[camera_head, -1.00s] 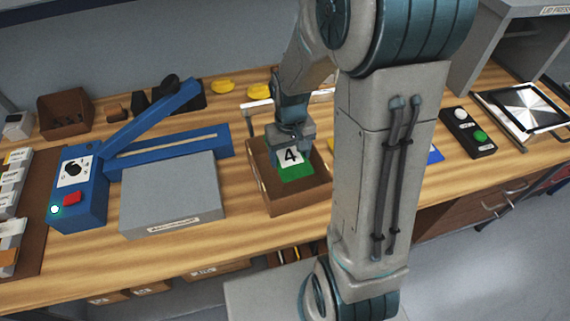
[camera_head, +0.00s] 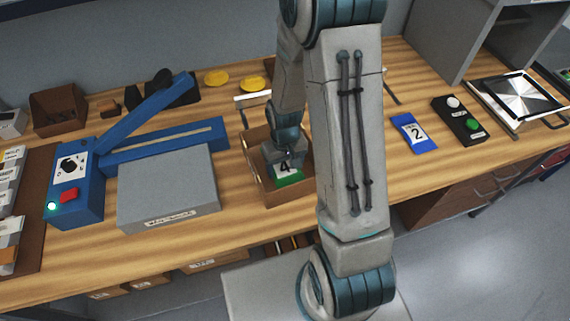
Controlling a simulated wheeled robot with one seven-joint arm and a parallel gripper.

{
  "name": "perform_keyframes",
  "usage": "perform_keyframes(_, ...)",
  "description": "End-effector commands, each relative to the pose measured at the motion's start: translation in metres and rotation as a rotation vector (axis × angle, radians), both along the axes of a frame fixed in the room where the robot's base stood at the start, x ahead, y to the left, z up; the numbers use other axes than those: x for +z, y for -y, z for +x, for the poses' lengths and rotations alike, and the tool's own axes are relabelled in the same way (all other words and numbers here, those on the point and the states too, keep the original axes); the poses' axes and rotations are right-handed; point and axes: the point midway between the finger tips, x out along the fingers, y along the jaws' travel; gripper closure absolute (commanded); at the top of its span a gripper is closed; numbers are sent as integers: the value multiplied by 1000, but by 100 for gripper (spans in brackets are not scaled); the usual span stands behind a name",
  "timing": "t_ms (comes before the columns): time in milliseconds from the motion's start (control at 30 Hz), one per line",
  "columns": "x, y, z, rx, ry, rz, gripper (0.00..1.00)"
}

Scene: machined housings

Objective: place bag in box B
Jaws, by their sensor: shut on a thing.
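A green bag (camera_head: 289,179) with a white label reading 4 hangs from my gripper (camera_head: 284,160). My gripper is shut on its upper part, and the fingertips are hard to make out. The bag is inside the outline of an open brown box (camera_head: 284,197) on the wooden bench. I cannot tell whether the bag touches the box floor. No letter B shows on this box, and my arm hides part of its right side.
A blue sealer-like machine (camera_head: 78,205) and a grey block (camera_head: 168,190) stand left of the box. A blue packet marked 2 (camera_head: 414,133) and a black button box (camera_head: 458,121) lie to the right. Yellow discs (camera_head: 217,78) lie behind.

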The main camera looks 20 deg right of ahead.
Motion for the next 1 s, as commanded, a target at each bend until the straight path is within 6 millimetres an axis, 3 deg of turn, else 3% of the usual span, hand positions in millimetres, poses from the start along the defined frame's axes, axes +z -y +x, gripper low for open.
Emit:
perform_keyframes(167,-4,0,0,0,0,0,56)
perform_keyframes(200,-4,0,0,0,0,0,26)
perform_keyframes(267,-3,0,0,0,0,0,9)
perform_keyframes(300,-3,0,0,0,0,0,7)
perform_keyframes(700,4,0,1,0,2,0,7)
perform_keyframes(1000,50,0,3,-1,7,1,7)
